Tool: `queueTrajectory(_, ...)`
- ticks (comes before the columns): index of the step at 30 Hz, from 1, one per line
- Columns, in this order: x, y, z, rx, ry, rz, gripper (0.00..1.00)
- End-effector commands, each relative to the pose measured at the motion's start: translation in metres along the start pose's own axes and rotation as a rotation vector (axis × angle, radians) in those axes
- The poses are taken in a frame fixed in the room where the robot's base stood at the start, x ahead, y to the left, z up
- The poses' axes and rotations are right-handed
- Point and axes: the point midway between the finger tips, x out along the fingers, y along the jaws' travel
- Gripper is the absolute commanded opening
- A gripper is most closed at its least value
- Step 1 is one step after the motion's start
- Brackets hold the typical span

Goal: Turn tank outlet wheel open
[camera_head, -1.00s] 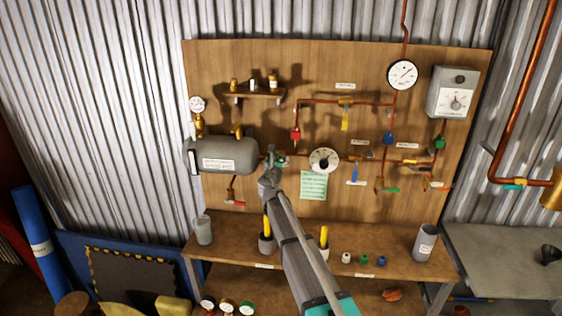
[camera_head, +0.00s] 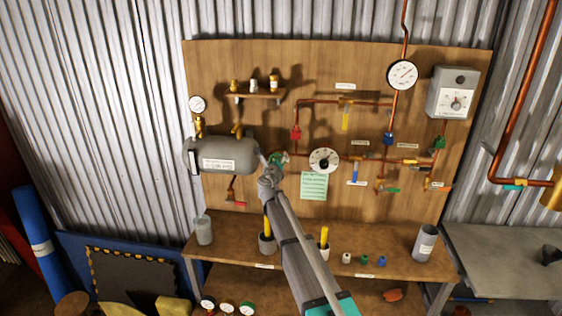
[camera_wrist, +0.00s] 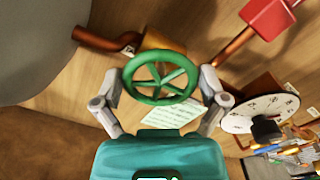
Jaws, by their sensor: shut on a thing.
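The tank outlet wheel is a green spoked handwheel (camera_wrist: 160,80), seen nearly face-on in the wrist view. It is small and partly hidden by my gripper in the head view (camera_head: 278,158). It sits on the pipe just right of the grey tank (camera_head: 222,155). My gripper (camera_wrist: 161,88) has one finger on each side of the wheel and is shut on its rim. In the head view my gripper (camera_head: 269,171) is at the wheel, with one finger pointing up and left.
A white dial gauge (camera_head: 323,160) is close to the right of the wheel, with a green paper note (camera_head: 313,186) below it. A red fitting (camera_wrist: 270,17) is near the wheel in the wrist view. The wooden bench (camera_head: 385,240) below holds cups and small parts.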

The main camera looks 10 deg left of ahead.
Motion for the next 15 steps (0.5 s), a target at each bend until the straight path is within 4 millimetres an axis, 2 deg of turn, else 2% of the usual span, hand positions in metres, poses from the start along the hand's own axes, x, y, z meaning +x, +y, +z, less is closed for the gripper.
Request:
queueTrajectory(6, 0.0001, -0.0001, -0.0002, -0.002, 0.000, -0.001, 0.45)
queueTrajectory(7, 0.0000, -0.0001, -0.0002, -0.002, 0.000, -0.001, 0.96)
queueTrajectory(8, 0.0000, -0.0001, -0.0002, -0.002, 0.000, -0.001, 1.00)
queueTrajectory(15, -0.0004, 0.0000, -0.0002, 0.000, 0.000, 0.000, 1.00)
